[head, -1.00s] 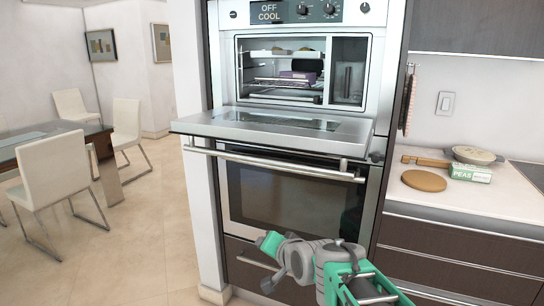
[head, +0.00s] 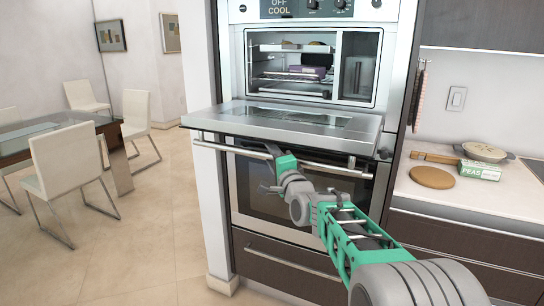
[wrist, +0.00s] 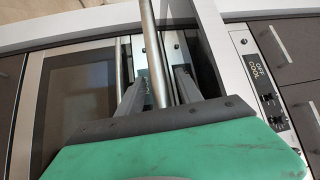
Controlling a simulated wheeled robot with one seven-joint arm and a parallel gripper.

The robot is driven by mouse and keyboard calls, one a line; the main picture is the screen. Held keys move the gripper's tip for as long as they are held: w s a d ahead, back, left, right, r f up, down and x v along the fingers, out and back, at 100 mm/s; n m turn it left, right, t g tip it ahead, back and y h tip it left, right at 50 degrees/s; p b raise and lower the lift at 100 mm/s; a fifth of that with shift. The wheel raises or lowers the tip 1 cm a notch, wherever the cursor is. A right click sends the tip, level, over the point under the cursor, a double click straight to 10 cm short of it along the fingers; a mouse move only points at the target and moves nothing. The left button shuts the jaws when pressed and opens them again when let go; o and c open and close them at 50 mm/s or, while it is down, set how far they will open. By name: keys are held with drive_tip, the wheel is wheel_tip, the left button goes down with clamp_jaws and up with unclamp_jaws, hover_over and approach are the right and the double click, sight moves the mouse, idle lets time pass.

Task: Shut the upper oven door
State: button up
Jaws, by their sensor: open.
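The upper oven door (head: 250,118) is open and lies flat, hinged below the lit oven cavity. Its metal bar handle (head: 225,149) runs along the underside near the front edge. My gripper (head: 273,152) is at this handle, left of its middle, below the door. In the wrist view my gripper (wrist: 158,75) is open, with one grey finger on each side of the bar handle (wrist: 149,40). I cannot tell whether either finger touches the bar. The fingertips are partly hidden in the head view.
The lower oven (head: 250,195) is shut below the open door. A counter (head: 455,200) at right holds a round board (head: 432,177), a peas box (head: 479,170) and a pan (head: 484,151). A table (head: 60,140) and white chairs stand at left, with clear floor between.

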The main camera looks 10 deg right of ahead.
clamp_jaws()
idle(0.3)
idle(1.1)
